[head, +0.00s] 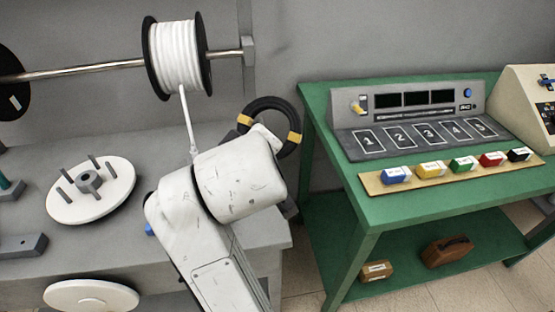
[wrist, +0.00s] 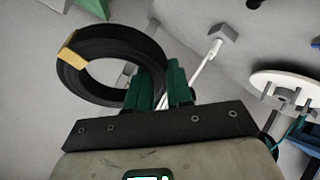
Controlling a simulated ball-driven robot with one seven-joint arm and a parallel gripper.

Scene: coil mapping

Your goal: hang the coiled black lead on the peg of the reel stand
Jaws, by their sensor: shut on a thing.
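The coiled black lead (head: 268,104) is a thick ring with yellow bands. In the head view it stands up just beyond my white wrist, in front of the grey wall. In the wrist view the coil (wrist: 82,88) lies at the left, its near edge at the green fingers of my gripper (wrist: 164,82), which is shut on it. The fingers are hidden behind my wrist in the head view. The reel stand carries a steel rod (head: 120,66) with a white spool (head: 177,55), up and left of the coil. I cannot clearly make out its peg.
A white cord (head: 188,122) runs down from the spool behind my arm. A white disc with pins (head: 90,190) lies on the grey bench at left. A green table (head: 420,203) with a control panel (head: 405,103) and several coloured blocks stands at right.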

